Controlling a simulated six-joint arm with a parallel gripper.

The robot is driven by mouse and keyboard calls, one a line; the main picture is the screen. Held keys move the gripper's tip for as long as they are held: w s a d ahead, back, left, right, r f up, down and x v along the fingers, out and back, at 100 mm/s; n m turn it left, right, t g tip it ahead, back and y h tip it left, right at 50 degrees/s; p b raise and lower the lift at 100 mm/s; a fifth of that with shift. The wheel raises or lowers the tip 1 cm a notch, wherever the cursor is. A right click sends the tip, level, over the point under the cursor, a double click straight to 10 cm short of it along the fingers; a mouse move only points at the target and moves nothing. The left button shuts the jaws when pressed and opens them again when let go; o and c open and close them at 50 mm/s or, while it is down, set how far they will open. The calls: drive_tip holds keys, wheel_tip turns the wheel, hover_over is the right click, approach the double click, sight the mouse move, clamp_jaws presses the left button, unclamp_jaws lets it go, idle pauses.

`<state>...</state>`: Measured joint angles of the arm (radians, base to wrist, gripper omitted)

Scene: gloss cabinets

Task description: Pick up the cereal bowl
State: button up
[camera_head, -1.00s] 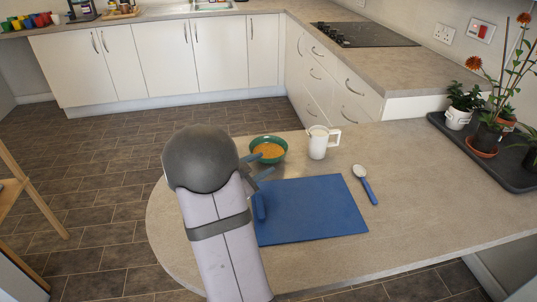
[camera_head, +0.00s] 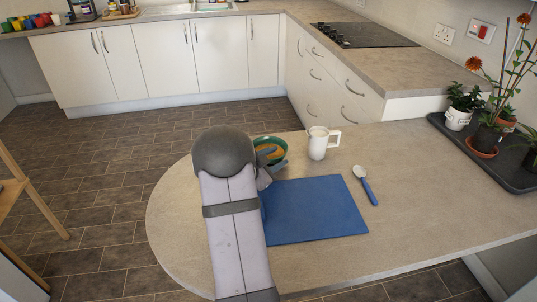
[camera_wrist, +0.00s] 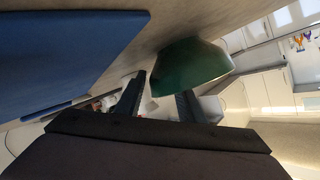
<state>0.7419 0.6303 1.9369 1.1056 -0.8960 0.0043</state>
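In the wrist view the bowl's green outer side (camera_wrist: 188,66) shows close ahead, at the right finger's tip. My gripper (camera_wrist: 162,84) is open, its two dark fingers apart. In the head view my gripper (camera_head: 273,159) is at the bowl's near side, with a finger overlapping the bowl. I cannot tell whether it touches the bowl.
A white mug (camera_head: 318,143) stands close to the right of the bowl. A blue mat (camera_head: 314,210) lies in front, with a blue-handled spoon (camera_head: 365,184) to its right. Potted plants stand on a dark tray (camera_head: 447,131) at far right. The counter's rounded edge is at left.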

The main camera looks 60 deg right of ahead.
drive_tip(key=shift+x, duration=0.85)
clamp_jaws()
drive_tip(key=shift+r, duration=0.1)
wheel_tip(320, 180, up, 10)
drive_tip(key=p, duration=0.1)
drive_tip(key=shift+p, duration=0.4)
